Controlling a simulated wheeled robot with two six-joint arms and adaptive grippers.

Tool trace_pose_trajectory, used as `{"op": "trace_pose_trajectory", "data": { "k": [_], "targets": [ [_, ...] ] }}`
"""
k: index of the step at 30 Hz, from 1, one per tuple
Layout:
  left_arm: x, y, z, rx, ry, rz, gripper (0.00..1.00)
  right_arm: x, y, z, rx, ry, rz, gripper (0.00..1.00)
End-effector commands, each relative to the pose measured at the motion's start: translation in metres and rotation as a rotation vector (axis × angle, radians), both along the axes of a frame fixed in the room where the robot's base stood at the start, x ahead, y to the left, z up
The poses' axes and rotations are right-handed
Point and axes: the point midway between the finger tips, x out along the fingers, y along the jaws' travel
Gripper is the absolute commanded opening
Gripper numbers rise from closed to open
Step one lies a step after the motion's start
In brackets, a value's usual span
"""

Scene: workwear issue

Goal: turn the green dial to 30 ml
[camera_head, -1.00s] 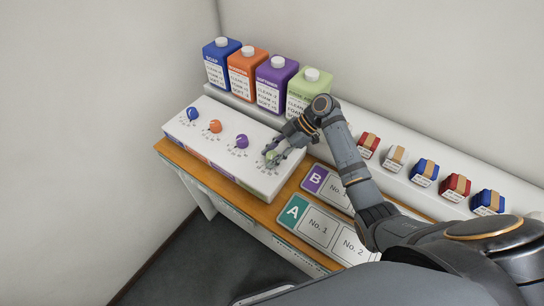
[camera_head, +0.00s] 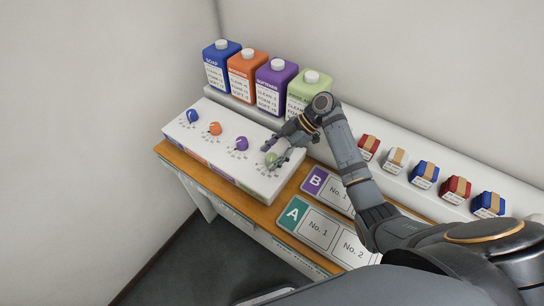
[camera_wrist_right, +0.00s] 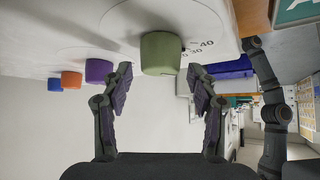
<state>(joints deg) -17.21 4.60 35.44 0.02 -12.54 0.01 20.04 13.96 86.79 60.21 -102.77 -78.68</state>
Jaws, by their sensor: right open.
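The green dial (camera_head: 271,158) is at the right end of the white dial panel (camera_head: 225,150). In the right wrist view the green dial (camera_wrist_right: 160,54) stands between and just beyond my fingertips, with printed marks "30" and "40" beside it. My right gripper (camera_head: 276,152) is at the dial in the head view; in the wrist view its two fingers (camera_wrist_right: 160,75) are apart, one on each side of the dial, with gaps showing. The dial's pointer is not clearly visible. My left gripper is not in view.
Purple (camera_head: 241,144), orange (camera_head: 215,129) and blue (camera_head: 192,115) dials sit in a row left of the green one. Several coloured jugs (camera_head: 270,85) stand behind on a ledge. Labelled trays A (camera_head: 320,232) and B (camera_head: 328,188) lie right of the panel; small boxes (camera_head: 425,174) line the ledge.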

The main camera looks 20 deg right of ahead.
Motion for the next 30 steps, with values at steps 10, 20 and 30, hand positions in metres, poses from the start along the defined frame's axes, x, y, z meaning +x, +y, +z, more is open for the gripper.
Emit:
{"op": "trace_pose_trajectory", "data": {
  "k": [10,20,30],
  "targets": [
    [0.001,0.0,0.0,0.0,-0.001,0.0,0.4,0.001,0.0,0.072,-0.002,-0.004,0.0,0.59],
    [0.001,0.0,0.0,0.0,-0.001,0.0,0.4,0.0,0.0,0.087,-0.001,-0.001,0.001,0.59],
    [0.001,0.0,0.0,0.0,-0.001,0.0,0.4,0.0,0.0,0.087,-0.001,0.0,0.0,0.59]
  ]
}}
